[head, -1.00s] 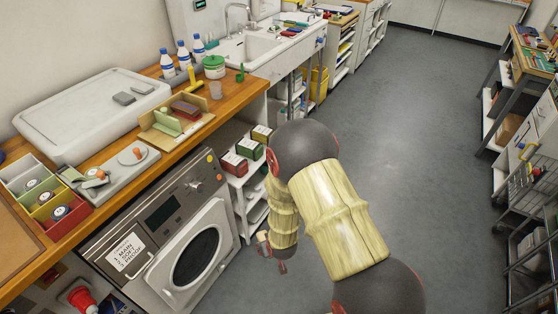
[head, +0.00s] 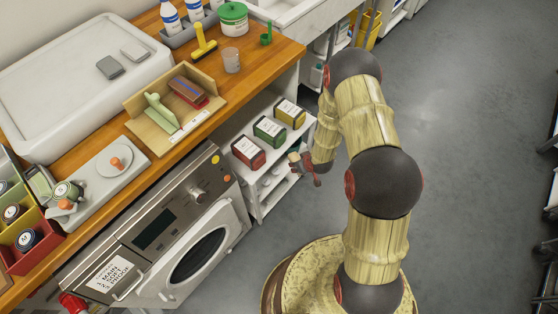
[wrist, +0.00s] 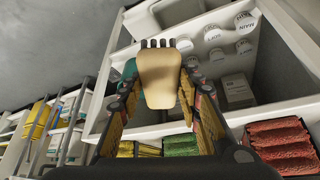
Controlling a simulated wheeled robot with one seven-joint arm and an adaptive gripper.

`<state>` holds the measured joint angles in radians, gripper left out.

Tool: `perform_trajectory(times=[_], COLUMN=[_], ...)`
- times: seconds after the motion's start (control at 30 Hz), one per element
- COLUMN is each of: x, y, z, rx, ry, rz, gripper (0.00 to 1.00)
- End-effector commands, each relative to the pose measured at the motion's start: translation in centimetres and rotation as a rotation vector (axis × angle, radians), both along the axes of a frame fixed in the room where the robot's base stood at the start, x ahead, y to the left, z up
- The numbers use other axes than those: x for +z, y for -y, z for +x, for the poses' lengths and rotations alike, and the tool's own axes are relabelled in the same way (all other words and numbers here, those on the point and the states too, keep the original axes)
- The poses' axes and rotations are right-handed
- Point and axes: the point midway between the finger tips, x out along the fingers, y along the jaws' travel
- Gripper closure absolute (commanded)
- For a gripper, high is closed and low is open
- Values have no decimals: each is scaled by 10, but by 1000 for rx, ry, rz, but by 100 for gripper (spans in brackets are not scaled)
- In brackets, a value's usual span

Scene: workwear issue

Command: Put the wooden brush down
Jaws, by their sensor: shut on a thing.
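The wooden brush (wrist: 160,78) is tan with a row of dark bristles at its far end. It stands between the two fingers of my gripper (wrist: 162,100) in the wrist view, and the gripper is shut on it. In the head view my gripper (head: 304,170) is small, beside the right side of the white shelf unit (head: 262,205) under the counter's end. A tan bit there may be the brush, but it is too small to be sure. In the wrist view the brush is held apart from the shelf, over its open front.
Red (head: 248,152), green (head: 269,130) and yellow (head: 291,112) boxes stand on the upper shelf. White bottles (wrist: 216,54) and a white box (wrist: 237,90) stand on a shelf in the wrist view. A washing machine (head: 165,228) is to the left. The grey floor (head: 465,200) is clear.

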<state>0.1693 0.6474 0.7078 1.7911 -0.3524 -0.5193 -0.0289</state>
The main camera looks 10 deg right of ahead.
Motion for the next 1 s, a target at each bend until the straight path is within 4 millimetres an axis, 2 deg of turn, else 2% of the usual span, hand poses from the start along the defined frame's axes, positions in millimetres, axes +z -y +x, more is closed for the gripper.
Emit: perform_trajectory(times=[0.23,0.4,0.53,0.67,0.8,0.87,1.0], x=[-67,-116,-146,-166,-175,-177,-178], y=[26,43,52,58,59,55,38], z=[15,14,9,4,4,10,34], rx=[156,273,346,395,421,427,429], ry=[-3,-2,0,2,3,6,7], rz=[2,4,5,7,7,5,5], gripper=[86,86,86,86,86,86,86])
